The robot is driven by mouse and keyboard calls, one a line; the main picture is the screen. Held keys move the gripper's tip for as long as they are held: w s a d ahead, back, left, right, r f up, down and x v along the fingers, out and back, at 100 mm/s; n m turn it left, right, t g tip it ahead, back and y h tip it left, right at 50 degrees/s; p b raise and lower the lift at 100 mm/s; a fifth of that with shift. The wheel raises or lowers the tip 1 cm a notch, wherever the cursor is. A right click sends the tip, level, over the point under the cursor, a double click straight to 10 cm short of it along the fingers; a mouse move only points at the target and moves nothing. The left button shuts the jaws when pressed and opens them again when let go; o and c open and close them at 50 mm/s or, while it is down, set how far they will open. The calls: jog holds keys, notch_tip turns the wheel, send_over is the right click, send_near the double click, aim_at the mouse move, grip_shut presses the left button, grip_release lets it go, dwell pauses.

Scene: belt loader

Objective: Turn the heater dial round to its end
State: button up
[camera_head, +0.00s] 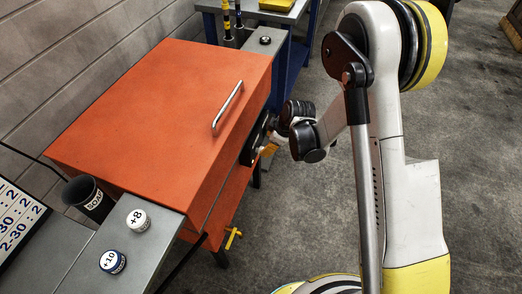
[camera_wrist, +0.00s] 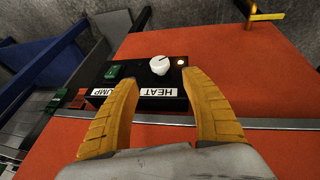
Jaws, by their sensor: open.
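The heater dial (camera_wrist: 159,65) is a white round knob with a dark pointer line. It sits on a black control box (camera_wrist: 140,78) above a label reading HEAT, upside down in the wrist view. A small lit lamp (camera_wrist: 180,62) is beside it. My gripper (camera_wrist: 163,78) is open, its two yellow fingers pointing toward the box. The dial appears between the fingertips, a little beyond them, with no contact visible. In the head view, my gripper (camera_head: 268,149) is at the side of the orange machine (camera_head: 165,95); the dial is hidden there.
Green (camera_wrist: 112,72) and red (camera_wrist: 81,98) buttons are by the box, near a PUMP label. A yellow tap handle (camera_wrist: 262,14) projects from the orange panel. In the head view, a metal handle (camera_head: 228,108) stands on the lid. Open floor lies right of the machine.

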aim_at(260, 150)
jog(key=b+x, duration=0.3)
jog(key=x, duration=0.6)
jog(key=c, duration=1.2)
jog(key=shift+w+g, duration=0.1)
jog(key=shift+g, duration=0.2)
jog(key=m+g+y, duration=0.1)
jog(key=g, duration=0.2)
jog(key=shift+w, duration=0.1)
jog(key=shift+m+g+y, duration=0.3)
jog(key=shift+g+y, duration=0.6)
jog(key=shift+g, duration=0.6)
